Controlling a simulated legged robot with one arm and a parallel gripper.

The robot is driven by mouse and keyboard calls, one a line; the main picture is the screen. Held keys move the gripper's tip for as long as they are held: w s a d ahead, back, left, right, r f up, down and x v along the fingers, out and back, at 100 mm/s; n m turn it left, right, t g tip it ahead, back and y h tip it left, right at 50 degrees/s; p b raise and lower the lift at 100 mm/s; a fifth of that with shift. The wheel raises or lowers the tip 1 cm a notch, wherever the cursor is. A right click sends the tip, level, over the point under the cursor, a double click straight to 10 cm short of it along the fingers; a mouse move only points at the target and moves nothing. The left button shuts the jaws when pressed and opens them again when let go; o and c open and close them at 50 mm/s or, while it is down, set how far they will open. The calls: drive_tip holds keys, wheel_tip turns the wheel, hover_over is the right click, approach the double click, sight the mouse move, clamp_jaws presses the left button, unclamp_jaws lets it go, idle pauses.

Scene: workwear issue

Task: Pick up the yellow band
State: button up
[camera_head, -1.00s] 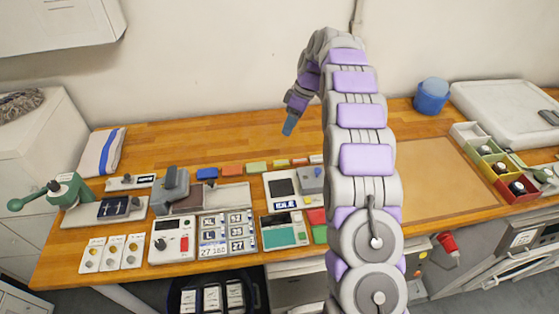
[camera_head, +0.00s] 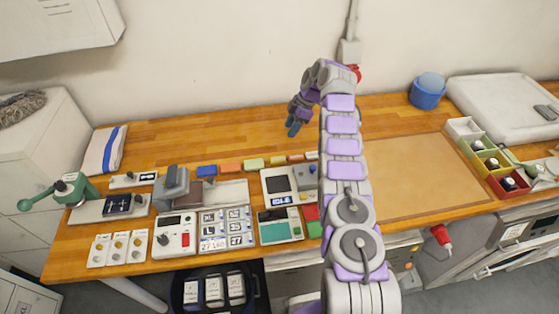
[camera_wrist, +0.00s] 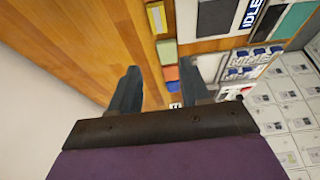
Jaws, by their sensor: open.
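The yellow band (camera_head: 278,160) is a small flat piece in the row of coloured bands along the bench. It also shows at the top of the wrist view (camera_wrist: 156,17). My gripper (camera_head: 292,131) hangs above the wooden bench, behind that row, with nothing visible in it. In the wrist view its two fingers (camera_wrist: 160,70) are apart. A green band (camera_wrist: 166,51) and an orange-red band (camera_wrist: 170,74) show between and beyond the fingertips. A blue band (camera_wrist: 187,72) is partly hidden by the right finger.
An device with an "IDLE" display (camera_head: 282,185) stands right in front of the band row. A grey clamp-like device (camera_head: 172,185) is at the left. Small coloured bins (camera_head: 490,163) and a blue pot (camera_head: 427,92) are at the right. The bench behind the bands is clear.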

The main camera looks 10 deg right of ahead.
drive_tip(key=f+b, duration=0.1)
drive_tip(key=b, duration=0.7)
approach(272, 160)
drive_tip(key=a+f+b, duration=0.1)
drive_tip(key=a+f, duration=0.1)
drive_tip(key=shift+f, duration=0.25)
drive_tip(key=shift+d+b+x, duration=0.2)
drive_tip(key=shift+b+x, duration=0.1)
drive_tip(key=shift+x, duration=1)
drive_tip(key=shift+d+b+x, duration=0.2)
drive_tip(key=shift+b+x, duration=0.1)
drive_tip(key=shift+x, duration=1)
drive_tip(key=shift+f, duration=0.15)
drive_tip(key=c, duration=0.8)
drive_tip(key=shift+w, duration=0.1)
